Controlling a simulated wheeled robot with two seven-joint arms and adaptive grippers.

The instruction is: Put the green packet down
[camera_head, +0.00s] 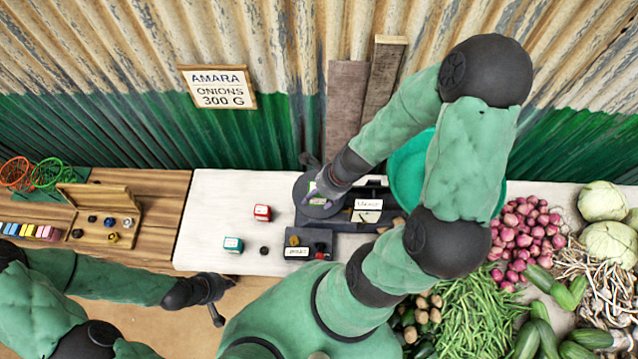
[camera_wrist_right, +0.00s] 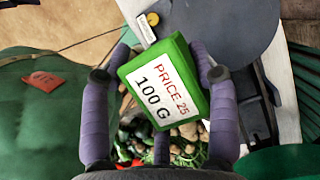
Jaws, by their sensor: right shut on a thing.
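The green packet (camera_wrist_right: 160,85) shows in the right wrist view, with a white label reading "PRICE 25" and "100 G". My right gripper (camera_wrist_right: 158,80) is shut on it, one purple finger at each side. In the head view my right gripper (camera_head: 318,193) is over or beside the dark round pan (camera_head: 306,205) of the balance (camera_head: 345,224). Only a sliver of green shows there, and I cannot tell whether the packet touches the pan. The grey pan also shows in the right wrist view (camera_wrist_right: 235,25). My left gripper (camera_head: 216,300) is near the counter's front; its opening is unclear.
A red packet (camera_head: 262,212) and a teal packet (camera_head: 233,244) stand on the white counter (camera_head: 215,205). A dark weights tray (camera_head: 296,254) lies before the balance. Vegetables, including red onions (camera_head: 522,232), fill the right.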

